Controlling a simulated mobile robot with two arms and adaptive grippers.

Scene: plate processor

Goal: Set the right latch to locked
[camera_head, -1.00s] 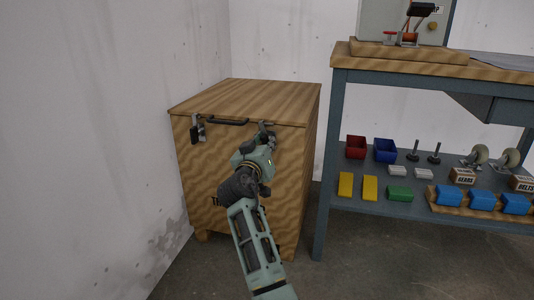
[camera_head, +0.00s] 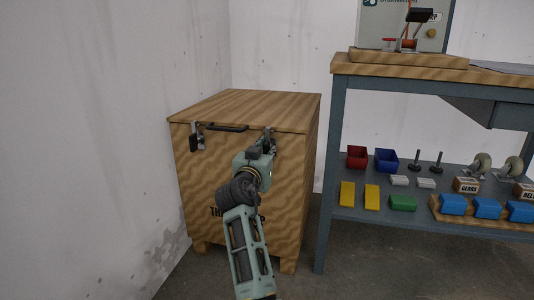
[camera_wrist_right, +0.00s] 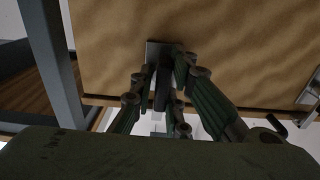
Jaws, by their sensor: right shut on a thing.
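The right latch (camera_head: 269,136) is a grey metal fitting at the right front of a wooden box, just under the lid edge. My right gripper (camera_head: 263,147) is at this latch. In the right wrist view, the fingers of my right gripper (camera_wrist_right: 164,77) are shut on a dark bar of the right latch (camera_wrist_right: 161,90), below its grey plate. The fingers hide part of the latch, so its exact setting is hard to tell. My left gripper is not in view.
The wooden box (camera_head: 195,175) has a left latch (camera_head: 196,138) and a black handle (camera_head: 228,127). A wall (camera_head: 90,150) is close on the left. A workbench (camera_head: 345,140) with bins and parts on its lower shelf stands to the right. Some floor is clear between.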

